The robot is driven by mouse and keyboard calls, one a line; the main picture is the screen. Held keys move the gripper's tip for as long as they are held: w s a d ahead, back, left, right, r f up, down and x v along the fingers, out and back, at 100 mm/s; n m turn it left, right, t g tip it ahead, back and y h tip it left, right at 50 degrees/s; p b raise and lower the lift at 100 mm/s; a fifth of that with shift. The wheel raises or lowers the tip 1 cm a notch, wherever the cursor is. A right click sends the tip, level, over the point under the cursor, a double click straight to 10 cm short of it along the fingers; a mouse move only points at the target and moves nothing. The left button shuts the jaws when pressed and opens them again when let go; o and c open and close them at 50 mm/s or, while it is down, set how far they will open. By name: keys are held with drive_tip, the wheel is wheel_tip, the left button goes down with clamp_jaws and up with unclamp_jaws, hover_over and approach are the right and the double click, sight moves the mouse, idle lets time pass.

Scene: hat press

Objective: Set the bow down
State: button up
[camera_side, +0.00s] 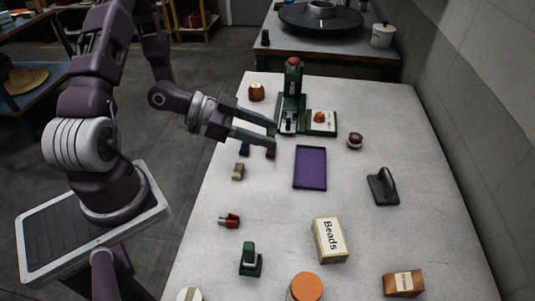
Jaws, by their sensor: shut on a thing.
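My gripper (274,134) is over the far left part of the white table, just left of the green press. Its two fingers point right, with a gap showing between them. A small dark red piece (270,153) shows right at the lower fingertip and looks like the bow, held in the jaws. The fingers partly hide it, and its height above the table is hard to tell. A purple tray (310,168) lies flat to the right of the gripper, with its inside empty.
The green press (291,100) stands behind the fingertips, beside a green-edged block (321,122). A black-handled iron (382,187), a Beads box (330,240), a red piece (229,220) and a green stamp (250,261) stand nearer. Table between tray and Beads box is clear.

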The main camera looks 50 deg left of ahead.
drive_tip(key=w+a+r+n+t+y, duration=0.1)
drive_tip(key=w+r+n+t+y, duration=0.35)
drive_tip(key=r, duration=0.85)
drive_tip(key=m+g+h, duration=0.5)
hover_over(383, 233)
drive_tip(key=a, duration=0.1)
wheel_tip(383, 233, down, 12)
drive_tip(key=f, duration=0.7)
drive_tip(key=d+f, duration=0.1)
drive_tip(key=f, duration=0.2)
drive_tip(key=shift+f, duration=0.3)
drive_tip(key=shift+f, duration=0.15)
drive_tip(key=shift+f, duration=0.5)
drive_tip(key=o, duration=1.3)
